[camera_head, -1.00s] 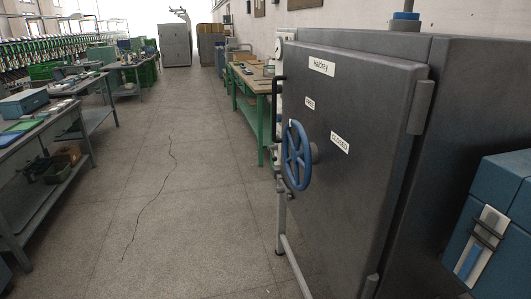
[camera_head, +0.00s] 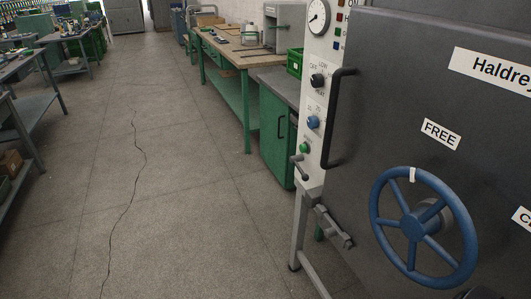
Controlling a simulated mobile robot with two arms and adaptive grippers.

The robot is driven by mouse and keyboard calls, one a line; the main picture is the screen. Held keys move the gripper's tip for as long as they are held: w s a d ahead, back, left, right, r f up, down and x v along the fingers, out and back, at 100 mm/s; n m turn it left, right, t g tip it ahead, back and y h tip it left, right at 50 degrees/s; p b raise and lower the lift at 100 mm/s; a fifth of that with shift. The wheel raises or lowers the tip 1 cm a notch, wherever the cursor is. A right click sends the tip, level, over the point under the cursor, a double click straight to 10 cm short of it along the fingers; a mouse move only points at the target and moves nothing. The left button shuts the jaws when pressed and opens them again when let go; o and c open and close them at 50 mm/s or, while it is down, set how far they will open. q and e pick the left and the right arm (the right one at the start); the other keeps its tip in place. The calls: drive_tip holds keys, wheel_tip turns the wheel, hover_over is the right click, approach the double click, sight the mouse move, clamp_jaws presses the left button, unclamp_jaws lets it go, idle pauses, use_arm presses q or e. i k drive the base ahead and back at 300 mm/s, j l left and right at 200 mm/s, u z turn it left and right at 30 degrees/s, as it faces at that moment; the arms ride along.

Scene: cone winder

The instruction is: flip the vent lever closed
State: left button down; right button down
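The dark grey cabinet door (camera_head: 365,120) fills the right side of the head view. A narrow white control panel (camera_head: 312,150) stands along its left edge. A small grey lever (camera_head: 301,168) is low on this panel, below a green button (camera_head: 304,147); it looks like the vent lever, but its label is too small to read. Its handle slants downward, and I cannot tell whether that is open or closed. A grey metal bar (camera_head: 332,227) sticks out below the panel.
A blue handwheel (camera_head: 413,226) and a black vertical handle (camera_head: 335,120) stick out from the door. A green cabinet (camera_head: 275,135) and a wooden-topped workbench (camera_head: 220,57) stand behind the panel. The floor (camera_head: 180,190) to the left is clear, with a dark crack.

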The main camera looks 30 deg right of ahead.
sight(294, 159)
drive_tip(key=i+j+z, duration=0.1)
drive_tip(key=i+z, duration=0.35)
drive_tip(key=i+j+z, duration=0.3)
drive_tip(key=i+z, duration=0.2)
drive_tip(key=i+j+z, duration=0.2)
drive_tip(key=z, duration=0.2)
drive_tip(key=i+j+z, duration=0.2)
drive_tip(key=z, duration=0.25)
drive_tip(key=i+j+z, duration=0.1)
drive_tip(key=j+z, duration=0.3)
drive_tip(key=i+j+z, duration=0.1)
drive_tip(key=j+z, duration=0.15)
drive_tip(key=z, duration=0.15)
drive_tip(key=j+z, duration=0.7)
drive_tip(key=j, duration=0.2)
